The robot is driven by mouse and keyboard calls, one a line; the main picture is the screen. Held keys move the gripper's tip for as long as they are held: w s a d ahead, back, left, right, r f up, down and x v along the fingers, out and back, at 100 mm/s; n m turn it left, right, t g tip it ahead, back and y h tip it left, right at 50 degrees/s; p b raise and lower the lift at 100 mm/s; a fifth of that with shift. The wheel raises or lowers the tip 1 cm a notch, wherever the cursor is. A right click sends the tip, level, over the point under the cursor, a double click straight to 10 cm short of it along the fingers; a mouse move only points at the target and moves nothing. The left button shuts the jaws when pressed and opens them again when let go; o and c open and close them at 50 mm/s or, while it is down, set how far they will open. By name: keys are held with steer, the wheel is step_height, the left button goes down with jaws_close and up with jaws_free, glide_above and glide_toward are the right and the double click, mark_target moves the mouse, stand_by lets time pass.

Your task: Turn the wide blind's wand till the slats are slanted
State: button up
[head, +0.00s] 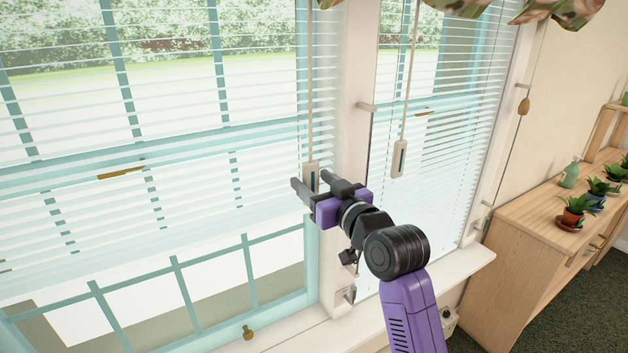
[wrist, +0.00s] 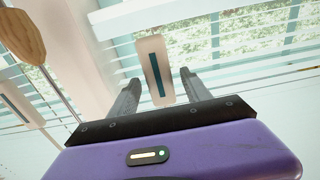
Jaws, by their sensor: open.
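The wide blind (head: 150,130) fills the left window; its slats look flat, and the garden shows between them. Its wand (head: 311,172) hangs on a cord near the blind's right edge and ends in a pale handle with a dark teal stripe. My gripper (head: 312,184) is open at the lower end of this handle, one finger on each side. In the wrist view the handle (wrist: 155,70) shows between and beyond the two fingertips (wrist: 159,80), with a visible gap to each. Whether the handle's lowest end reaches between the fingers is hard to tell.
A narrower blind (head: 465,120) with a similar wand (head: 399,158) hangs to the right. A wooden tassel (wrist: 26,36) hangs on a cord at the left of the wrist view. A sill (head: 455,270) runs below; a cabinet (head: 530,220) with potted plants stands right.

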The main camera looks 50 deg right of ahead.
steer(key=shift+c, duration=0.3)
jaws_close()
steer(key=shift+d, duration=0.1)
steer(key=shift+f+n+y+b, duration=0.1)
steer(key=shift+n+y+b, duration=0.2)
steer(key=shift+y+b, duration=0.2)
steer(key=shift+d+y, duration=0.1)
steer(key=shift+y, duration=0.2)
steer(key=n+y+b, duration=0.2)
steer(key=y+b, duration=0.1)
steer(key=n+y+b, duration=0.1)
steer(key=shift+d+f+t+y, duration=0.15)
steer(key=shift+d+t+y, duration=0.1)
steer(key=shift+t+y, duration=0.05)
steer(key=n+y+b, duration=0.3)
steer(key=y, duration=0.1)
steer(key=shift+d+g+b, duration=0.1)
steer(key=shift+g+b, duration=0.2)
steer(key=shift+g, duration=0.1)
steer(key=shift+r+y, duration=0.2)
steer(key=shift+y, duration=0.1)
